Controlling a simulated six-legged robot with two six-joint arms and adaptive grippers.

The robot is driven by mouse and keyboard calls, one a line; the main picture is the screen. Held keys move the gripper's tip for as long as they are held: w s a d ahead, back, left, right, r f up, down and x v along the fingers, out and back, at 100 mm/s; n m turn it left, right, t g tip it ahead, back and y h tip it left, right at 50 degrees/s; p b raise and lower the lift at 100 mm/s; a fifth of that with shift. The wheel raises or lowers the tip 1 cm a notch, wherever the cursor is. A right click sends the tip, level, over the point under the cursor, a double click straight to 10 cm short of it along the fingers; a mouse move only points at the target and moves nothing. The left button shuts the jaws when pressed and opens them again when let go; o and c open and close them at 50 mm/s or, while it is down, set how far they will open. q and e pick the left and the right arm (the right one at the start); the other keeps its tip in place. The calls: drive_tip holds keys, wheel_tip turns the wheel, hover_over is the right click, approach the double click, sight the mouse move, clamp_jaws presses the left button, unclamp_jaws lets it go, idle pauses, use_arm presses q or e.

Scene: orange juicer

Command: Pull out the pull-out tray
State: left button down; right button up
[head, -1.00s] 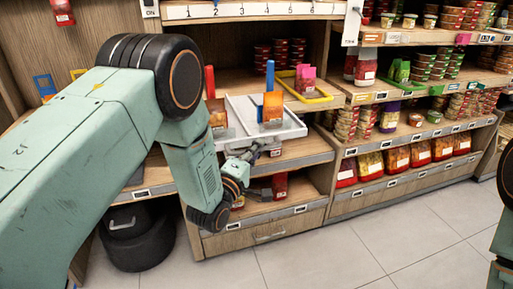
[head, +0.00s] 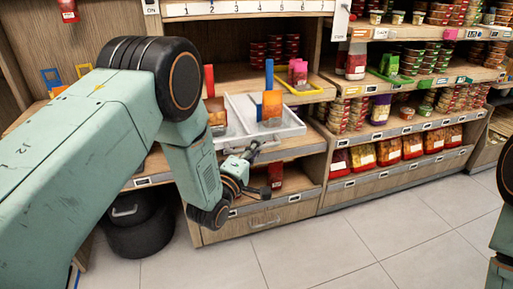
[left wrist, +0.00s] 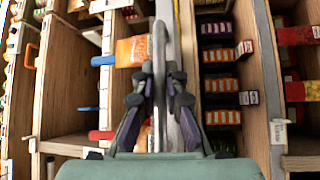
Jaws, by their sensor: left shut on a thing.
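The light grey pull-out tray (head: 293,126) juts out from the middle shelf in the head view. It carries an orange packet (head: 271,104) with a blue upright piece and another orange packet (head: 216,112) with a red upright piece. My left gripper (head: 249,154) is at the tray's front edge, shut on a thin grey part that I take for its handle. In the left wrist view the fingers (left wrist: 160,88) close around this grey bar (left wrist: 159,45), hiding part of it. My right gripper is outside the view; only my right arm shows at the right edge.
A red box (head: 275,176) stands on the lower shelf, close behind my left gripper. A drawer (head: 270,221) lies below it. A black bin (head: 138,232) stands on the floor at the left. The tiled floor (head: 330,250) in front is clear.

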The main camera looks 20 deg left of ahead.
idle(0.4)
use_arm(q)
drive_tip(key=c, duration=1.4)
unclamp_jaws()
drive_tip(key=shift+a, duration=0.1)
drive_tip(key=v, duration=1.2)
drive_tip(key=shift+f, duration=0.1)
